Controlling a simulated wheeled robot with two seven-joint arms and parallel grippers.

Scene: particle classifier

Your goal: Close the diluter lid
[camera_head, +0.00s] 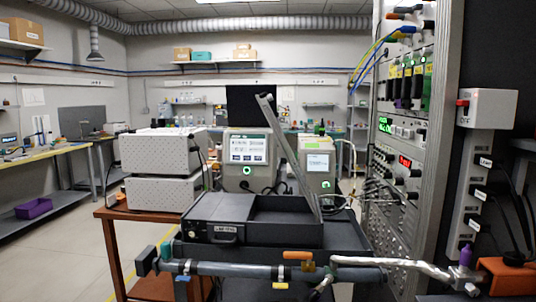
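The diluter appears to be the low dark case (210,215) in the middle of the view, with a label and a handle on its front. Its lid (291,155) seems to be the long grey panel, seen nearly edge-on. The lid stands raised and leans up to the left from the right side of the case. The right part of the case is open and shows a dark, shallow inside. Neither of my grippers shows, and nothing is seen touching the lid.
A grey pipe with valves (230,269) crosses in front of the case. Two stacked white boxes (160,170) stand at left on a brown table (115,212). Two instruments with green lights (247,160) stand behind. A tall equipment rack (405,150) with cables rises at right.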

